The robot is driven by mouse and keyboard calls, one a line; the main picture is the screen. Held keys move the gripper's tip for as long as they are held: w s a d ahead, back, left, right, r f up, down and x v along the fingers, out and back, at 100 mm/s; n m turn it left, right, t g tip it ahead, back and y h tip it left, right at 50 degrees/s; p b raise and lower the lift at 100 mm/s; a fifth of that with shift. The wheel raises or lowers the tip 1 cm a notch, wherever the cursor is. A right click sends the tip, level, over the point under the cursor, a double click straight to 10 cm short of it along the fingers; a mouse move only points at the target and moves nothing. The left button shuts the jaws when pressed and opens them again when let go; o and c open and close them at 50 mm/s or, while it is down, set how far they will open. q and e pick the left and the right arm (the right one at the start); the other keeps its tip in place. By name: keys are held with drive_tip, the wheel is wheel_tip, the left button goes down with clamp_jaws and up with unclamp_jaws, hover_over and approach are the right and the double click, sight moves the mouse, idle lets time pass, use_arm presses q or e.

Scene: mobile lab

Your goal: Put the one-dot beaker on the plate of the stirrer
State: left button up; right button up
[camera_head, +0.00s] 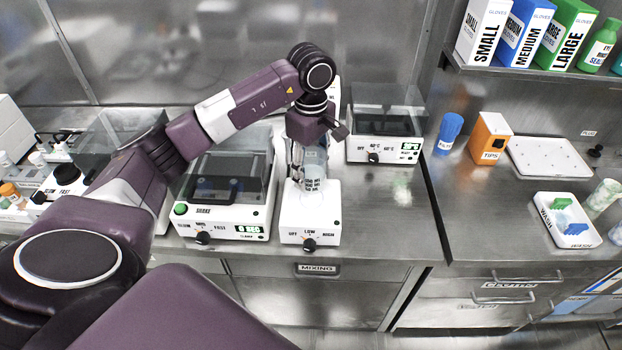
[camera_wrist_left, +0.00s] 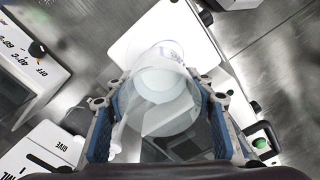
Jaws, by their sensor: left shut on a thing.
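A clear glass beaker (camera_head: 315,160) with dark printed marks is between the fingers of my left gripper (camera_head: 304,166). My left gripper is shut on it. The beaker is upright over the white stirrer (camera_head: 310,219), whose front reads OFF, LOW, HIGH. I cannot tell whether the beaker's base touches the plate, and I cannot make out its dots. In the left wrist view the beaker (camera_wrist_left: 160,90) shows from above between the two blue-padded fingers of the left gripper (camera_wrist_left: 168,112), with the white stirrer (camera_wrist_left: 135,48) below. My right gripper is not in view.
A shaker (camera_head: 224,215) with a clear lid stands close left of the stirrer. A heater box (camera_head: 383,148) stands behind to the right. The bench right of the stirrer (camera_head: 390,210) is clear. A wash tray (camera_head: 566,222), tips box (camera_head: 490,138) and blue-capped container (camera_head: 448,132) are farther right.

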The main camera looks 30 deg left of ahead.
sight(311, 180)
use_arm(q)
wheel_tip(311, 180, down, 3)
drive_tip(key=shift+d+p, duration=0.1)
drive_tip(key=shift+p, duration=0.3)
drive_tip(key=shift+f, duration=0.6)
drive_tip(key=o, duration=1.3)
drive_tip(key=shift+c, duration=0.2)
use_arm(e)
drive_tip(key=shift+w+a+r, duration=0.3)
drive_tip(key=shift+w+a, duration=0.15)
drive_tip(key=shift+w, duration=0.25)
use_arm(q)
drive_tip(key=shift+r, duration=0.2)
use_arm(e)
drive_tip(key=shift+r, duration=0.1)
